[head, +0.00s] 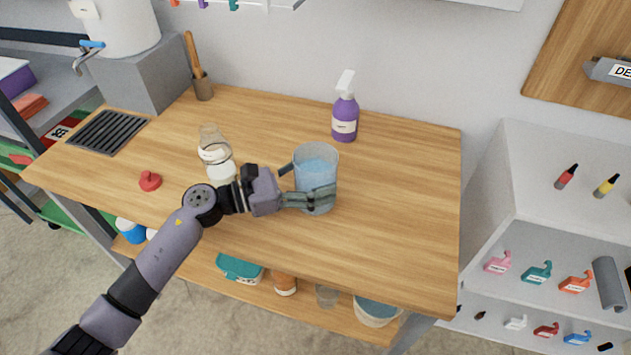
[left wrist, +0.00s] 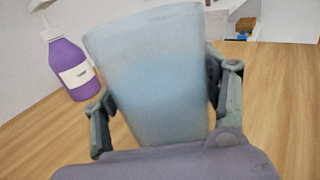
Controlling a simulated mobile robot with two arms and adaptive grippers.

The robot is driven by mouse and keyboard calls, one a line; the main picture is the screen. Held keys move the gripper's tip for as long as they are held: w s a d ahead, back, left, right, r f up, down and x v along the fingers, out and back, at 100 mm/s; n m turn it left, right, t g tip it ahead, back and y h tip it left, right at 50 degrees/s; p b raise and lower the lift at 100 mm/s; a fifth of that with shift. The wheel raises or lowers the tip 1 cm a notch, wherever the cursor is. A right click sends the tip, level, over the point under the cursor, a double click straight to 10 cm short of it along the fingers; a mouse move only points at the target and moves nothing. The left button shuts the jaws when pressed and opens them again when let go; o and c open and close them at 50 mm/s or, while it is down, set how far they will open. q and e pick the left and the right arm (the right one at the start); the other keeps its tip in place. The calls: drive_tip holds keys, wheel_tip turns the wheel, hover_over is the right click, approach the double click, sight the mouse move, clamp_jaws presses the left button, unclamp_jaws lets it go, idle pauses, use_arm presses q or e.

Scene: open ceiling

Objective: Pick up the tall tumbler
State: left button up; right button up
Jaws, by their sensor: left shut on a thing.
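The tall tumbler (head: 316,164) is a clear, bluish, see-through cup near the middle of the wooden table in the head view. My left gripper (head: 313,195) is shut on it, with fingers around its lower part. In the left wrist view the tumbler (left wrist: 155,75) fills the middle, slightly tilted in the picture, with a gripper finger on each side. I cannot tell whether its base touches the table. My right gripper is not in view.
A purple spray bottle (head: 345,112) stands behind the tumbler. A glass bottle (head: 215,155) and a red object (head: 150,181) stand to the left. The wooden table (head: 400,210) is clear on the right. White shelving (head: 560,190) stands beyond its right edge.

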use_arm(q)
drive_tip(key=shift+r, duration=0.1)
drive_tip(key=c, duration=0.4)
drive_tip(key=shift+r, duration=0.15)
